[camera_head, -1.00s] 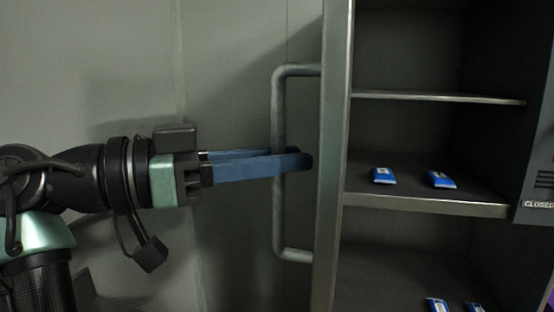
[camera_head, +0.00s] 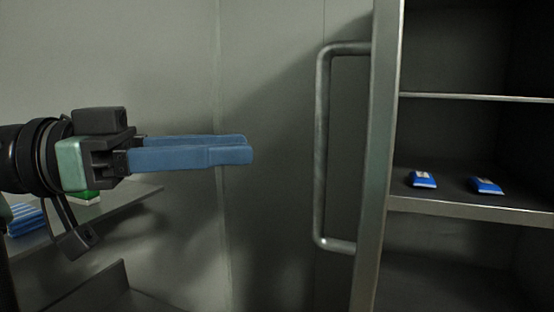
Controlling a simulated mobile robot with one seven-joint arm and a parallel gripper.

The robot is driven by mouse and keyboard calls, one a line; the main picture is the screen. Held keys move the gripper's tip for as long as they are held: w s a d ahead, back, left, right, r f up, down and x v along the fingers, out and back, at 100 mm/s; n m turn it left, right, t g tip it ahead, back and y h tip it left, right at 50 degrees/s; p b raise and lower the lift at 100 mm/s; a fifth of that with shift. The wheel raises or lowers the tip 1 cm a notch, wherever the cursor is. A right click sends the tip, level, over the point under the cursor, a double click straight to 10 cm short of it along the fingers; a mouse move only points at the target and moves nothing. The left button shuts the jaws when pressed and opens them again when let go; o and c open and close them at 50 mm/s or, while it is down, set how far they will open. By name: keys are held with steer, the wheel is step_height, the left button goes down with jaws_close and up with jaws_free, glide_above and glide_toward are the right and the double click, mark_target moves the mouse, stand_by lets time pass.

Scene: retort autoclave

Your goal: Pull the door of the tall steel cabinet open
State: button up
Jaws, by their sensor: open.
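The door (camera_head: 380,150) of the tall steel cabinet stands open and shows nearly edge-on. Its long upright bar handle (camera_head: 321,150) sticks out to the left from its outer face. The cabinet's inside, with shelves (camera_head: 470,209), shows to the right of the door edge. My gripper (camera_head: 248,147) is left of the handle, level with its middle. Its two blue fingers point right, toward the bar, with a clear gap between the fingertips and the handle. The fingers overlap in this side view and hold nothing visible.
Blue packets (camera_head: 423,179) lie on the cabinet's middle shelf. At lower left, behind my gripper, another shelf (camera_head: 125,202) holds a green box (camera_head: 86,197) and blue items (camera_head: 25,217). The pale wall behind is bare.

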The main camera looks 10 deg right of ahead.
steer(key=a, duration=0.2)
steer(key=shift+s+a, duration=0.15)
steer(key=shift+a, duration=0.25)
steer(key=w+d+f+n+t+y, duration=0.2)
steer(key=w+d+n+t+y, duration=0.1)
steer(key=w+n+t+y, duration=0.25)
steer(key=w+d+f+n+t+y, duration=0.1)
steer(key=w+d+n+t+y, duration=0.2)
steer(key=w+n+t, duration=0.45)
steer(key=s+r+n+t+y, duration=0.1)
steer(key=s+r+t+y, duration=0.2)
steer(key=s, duration=0.3)
steer(key=s+a+r+n+t+y, duration=0.1)
steer(key=s+r+t+y, duration=0.2)
steer(key=s+t, duration=0.2)
steer(key=s+r+n+t+y, duration=0.1)
steer(key=s+r+t+y, duration=0.2)
steer(key=s, duration=0.6)
steer(key=shift+a+r+n+t, duration=0.15)
steer(key=shift+r+n+t, duration=0.2)
steer(key=shift+t, duration=0.45)
steer(key=shift+w+f+y, duration=0.1)
steer(key=shift+y, duration=0.15)
steer(key=shift+o, duration=0.2)
